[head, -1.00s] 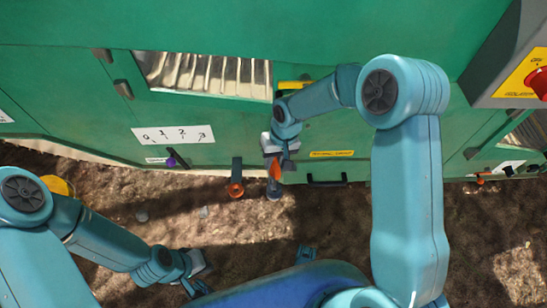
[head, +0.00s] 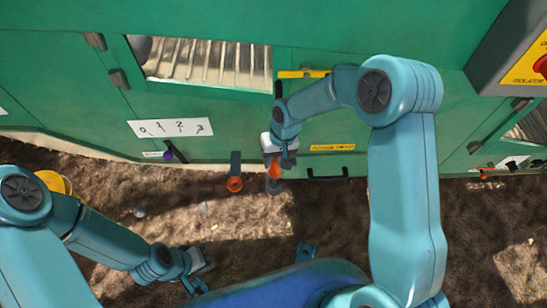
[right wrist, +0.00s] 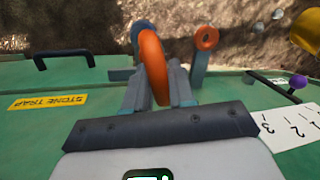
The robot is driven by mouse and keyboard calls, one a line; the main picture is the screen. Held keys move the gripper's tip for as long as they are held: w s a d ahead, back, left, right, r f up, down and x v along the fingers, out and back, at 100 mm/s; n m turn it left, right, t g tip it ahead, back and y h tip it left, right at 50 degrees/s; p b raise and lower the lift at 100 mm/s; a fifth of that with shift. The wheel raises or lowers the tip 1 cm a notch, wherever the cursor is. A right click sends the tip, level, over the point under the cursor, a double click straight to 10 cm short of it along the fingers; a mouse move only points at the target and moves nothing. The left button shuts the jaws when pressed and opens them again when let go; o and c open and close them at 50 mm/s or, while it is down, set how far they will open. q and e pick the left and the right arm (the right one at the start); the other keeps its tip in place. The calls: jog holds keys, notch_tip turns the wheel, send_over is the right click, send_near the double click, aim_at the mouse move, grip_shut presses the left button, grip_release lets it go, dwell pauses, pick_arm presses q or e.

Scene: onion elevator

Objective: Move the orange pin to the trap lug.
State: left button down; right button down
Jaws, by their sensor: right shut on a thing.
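The orange pin (right wrist: 153,62) shows as a curved orange loop between the fingers of my right gripper (right wrist: 156,88), which is shut on it. In the head view the right gripper (head: 274,168) is low on the green machine front, with a bit of orange at its tip. A blue-grey rounded lug (right wrist: 143,29) shows just beyond the loop; whether the pin touches it or is in it, I cannot tell. A grey lug with an orange ring (head: 234,184) hangs to the left, apart from the gripper. My left gripper (head: 196,285) is low over the ground; its jaws are unclear.
A yellow STONE TRAP label (right wrist: 48,101) and a black handle (head: 327,175) are right of the right gripper in the head view. A 0–3 scale plate (head: 170,128) and a purple knob (head: 168,155) are left. Bare ground lies below the machine.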

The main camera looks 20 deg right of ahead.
jog(key=shift+f+b, duration=1.95)
jog(key=shift+f, duration=0.75)
jog(key=c, duration=0.9)
grip_release()
jog(key=shift+o, duration=0.2)
notch_tip(320, 180, up, 12)
jog(key=d+p, duration=0.2)
jog(key=p, duration=0.2)
jog(key=shift+d+p, duration=0.15)
jog(key=shift+p, duration=0.2)
jog(key=shift+s+f, duration=0.1)
jog(key=shift+f, duration=0.1)
